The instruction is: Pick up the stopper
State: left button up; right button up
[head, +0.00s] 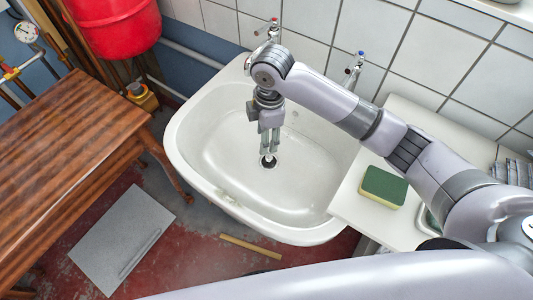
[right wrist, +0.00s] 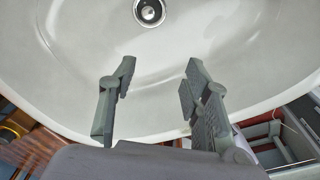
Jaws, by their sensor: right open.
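A round dark fitting with a bright centre (head: 268,161) sits at the bottom of the white sink (head: 225,150). It also shows at the top edge of the right wrist view (right wrist: 149,11), as a metal ring with a dark middle. I cannot tell whether the stopper sits in this drain, and I see no separate stopper. My right gripper (head: 270,147) points down into the basin above the drain, partly overlapping it in the head view. In the right wrist view its fingers (right wrist: 160,72) are apart with nothing between them. My left gripper is not in view.
Two taps (head: 355,64) stand at the sink's back. A green and yellow sponge (head: 383,187) lies on the white counter (head: 355,210) at the right. A wooden table (head: 75,130) stands left, with a red tank (head: 115,25) behind. A grey panel (head: 120,240) lies on the floor.

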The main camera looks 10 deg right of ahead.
jog(key=w+d+r, duration=0.1)
jog(key=w+d, duration=0.1)
jog(key=w, duration=0.1)
send_over(269, 157)
jog(key=shift+n+h, duration=0.4)
jog(key=f, duration=1)
jog(key=shift+s+f, duration=0.2)
jog(key=shift+f, duration=0.15)
jog(key=shift+w+f+p, duration=0.2)
jog(key=shift+f+p, duration=0.1)
jog(key=shift+f, duration=2.85)
jog(key=shift+c, duration=0.5)
grip_shut()
